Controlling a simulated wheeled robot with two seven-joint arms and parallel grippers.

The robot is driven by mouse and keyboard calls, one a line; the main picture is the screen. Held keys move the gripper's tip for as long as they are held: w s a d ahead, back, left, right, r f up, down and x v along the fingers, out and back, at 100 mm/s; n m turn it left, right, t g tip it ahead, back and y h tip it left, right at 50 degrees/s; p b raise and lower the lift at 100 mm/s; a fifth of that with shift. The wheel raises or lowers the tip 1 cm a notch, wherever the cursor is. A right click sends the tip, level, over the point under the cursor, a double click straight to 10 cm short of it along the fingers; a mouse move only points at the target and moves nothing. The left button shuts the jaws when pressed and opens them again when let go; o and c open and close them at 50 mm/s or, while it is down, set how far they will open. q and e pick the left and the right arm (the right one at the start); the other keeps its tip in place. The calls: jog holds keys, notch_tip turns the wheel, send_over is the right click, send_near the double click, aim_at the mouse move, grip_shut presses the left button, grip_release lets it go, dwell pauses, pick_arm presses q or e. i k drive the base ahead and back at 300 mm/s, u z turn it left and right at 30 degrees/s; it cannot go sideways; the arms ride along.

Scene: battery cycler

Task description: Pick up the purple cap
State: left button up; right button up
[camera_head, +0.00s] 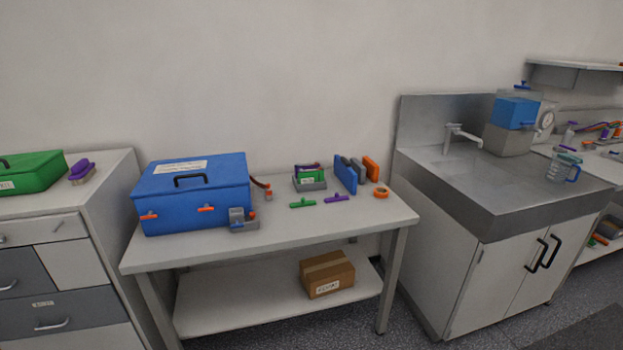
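A small flat purple piece (337,199), which looks like the purple cap, lies on the white table (280,243) near the middle of its right half. It is long and thin with a small raised part. A similar green piece (302,204) lies just left of it, apart from it. Neither of my grippers is in view, and nothing touches the purple piece.
A blue case (185,205) fills the table's left side, with a small grey device (243,222) before it. A grey holder (311,183), upright blue panel (345,176) and orange ring (381,193) stand nearby. The front right tabletop is clear. A sink counter (475,190) stands right.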

aim_at(337, 197)
jog(key=z, duration=1.4)
jog(key=i, duration=2)
jog(key=u, duration=2.85)
